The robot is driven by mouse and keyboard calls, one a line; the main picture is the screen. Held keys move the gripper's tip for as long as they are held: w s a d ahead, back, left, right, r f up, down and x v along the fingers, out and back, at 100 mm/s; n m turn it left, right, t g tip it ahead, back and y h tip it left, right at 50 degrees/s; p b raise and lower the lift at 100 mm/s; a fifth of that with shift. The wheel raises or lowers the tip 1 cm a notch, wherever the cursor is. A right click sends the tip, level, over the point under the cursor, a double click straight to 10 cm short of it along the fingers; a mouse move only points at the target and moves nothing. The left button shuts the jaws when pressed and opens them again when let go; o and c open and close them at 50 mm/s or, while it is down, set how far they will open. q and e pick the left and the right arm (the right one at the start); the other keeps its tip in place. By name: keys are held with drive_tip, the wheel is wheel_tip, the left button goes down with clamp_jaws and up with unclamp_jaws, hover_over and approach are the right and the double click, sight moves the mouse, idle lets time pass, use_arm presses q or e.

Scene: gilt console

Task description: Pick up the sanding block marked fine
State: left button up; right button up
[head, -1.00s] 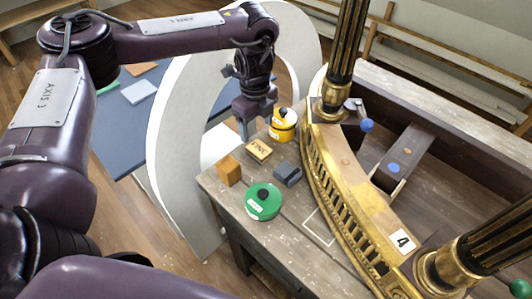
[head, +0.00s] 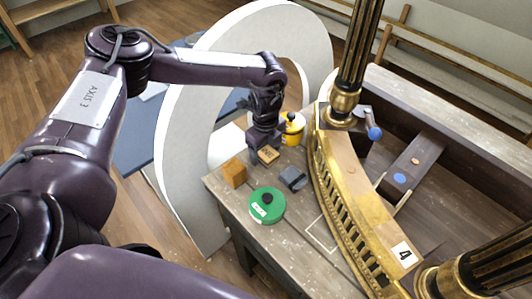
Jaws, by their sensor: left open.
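The sanding block marked fine (head: 268,156) is a tan block with dark lettering, lying on the worn wooden bench top. In the head view my left gripper (head: 262,150) is right at it, pointing down, and hides its far left part. The jaws are open. I cannot tell whether a finger touches the block. My right gripper is not in view.
Close around the block are an orange-brown block (head: 234,173), a dark grey block (head: 293,178), a green round tin (head: 266,206) and a yellow tin (head: 293,128). The gilt curved rail (head: 345,215) stands to the right. A white curved panel (head: 178,130) stands left of the bench.

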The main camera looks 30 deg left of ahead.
use_arm(q)
drive_tip(key=c, duration=1.1)
drive_tip(key=shift+r, duration=0.1)
wheel_tip(320, 180, up, 8)
drive_tip(key=shift+r+b, duration=0.2)
drive_tip(key=shift+b, duration=0.85)
wheel_tip(320, 180, up, 12)
drive_tip(key=f+p, duration=0.1)
drive_tip(key=p, duration=0.1)
hover_over(266, 151)
drive_tip(key=shift+s+r, duration=0.1)
drive_tip(key=shift+r, duration=0.15)
